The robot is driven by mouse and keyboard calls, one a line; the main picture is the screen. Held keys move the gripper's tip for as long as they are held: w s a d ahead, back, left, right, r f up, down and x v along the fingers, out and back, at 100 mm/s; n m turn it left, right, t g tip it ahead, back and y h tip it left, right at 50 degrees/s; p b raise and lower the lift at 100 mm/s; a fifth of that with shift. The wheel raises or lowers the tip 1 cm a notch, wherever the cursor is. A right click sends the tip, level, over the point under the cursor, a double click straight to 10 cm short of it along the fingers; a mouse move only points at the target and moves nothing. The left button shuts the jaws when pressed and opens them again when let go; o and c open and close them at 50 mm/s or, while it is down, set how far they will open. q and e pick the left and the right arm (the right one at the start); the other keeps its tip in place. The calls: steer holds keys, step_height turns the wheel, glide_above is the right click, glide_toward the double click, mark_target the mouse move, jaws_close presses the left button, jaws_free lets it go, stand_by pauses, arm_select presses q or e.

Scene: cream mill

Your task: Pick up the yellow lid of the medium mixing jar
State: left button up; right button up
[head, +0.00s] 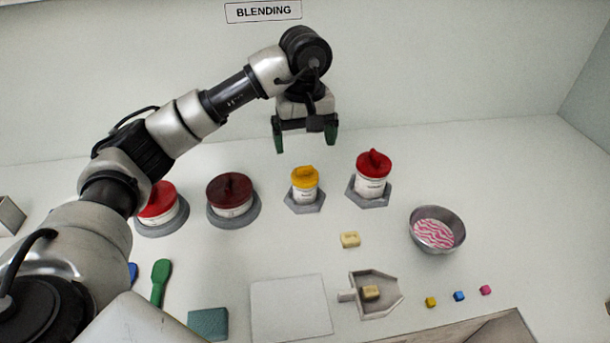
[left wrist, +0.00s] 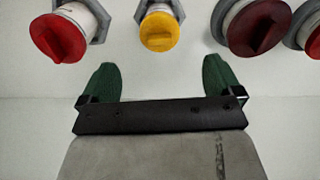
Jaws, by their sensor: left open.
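The yellow lid (head: 305,176) sits on a small white jar (head: 304,193), which stands upright in a grey hexagonal holder (head: 305,207). The lid also shows at the top of the left wrist view (left wrist: 159,32), with a raised grip across its top. My left gripper (head: 306,143) is open and empty, with green fingers apart. It hangs above and behind the yellow-lidded jar, clear of the lid. In the left wrist view, the fingers (left wrist: 162,80) point toward the yellow lid and do not touch it. My right gripper is not in view.
A red-lidded jar (head: 374,165) stands close on the right. A dark red-lidded jar (head: 229,188) and another red-lidded jar (head: 160,200) stand on the left. A metal bowl (head: 437,231), a scoop (head: 386,307), a yellowish block (head: 350,240) and a white board (head: 290,308) lie in front.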

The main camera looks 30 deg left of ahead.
mark_target(304, 168)
arm_select(q)
step_height(304, 168, down, 3)
steer(key=shift+f, duration=0.1)
steer(key=f, duration=0.1)
steer(key=f+p, duration=0.2)
steer(key=f, duration=0.1)
steer(key=shift+w+a, duration=0.15)
steer(key=shift+w, duration=0.1)
steer(key=shift+f, duration=0.55)
steer(key=c, duration=0.9)
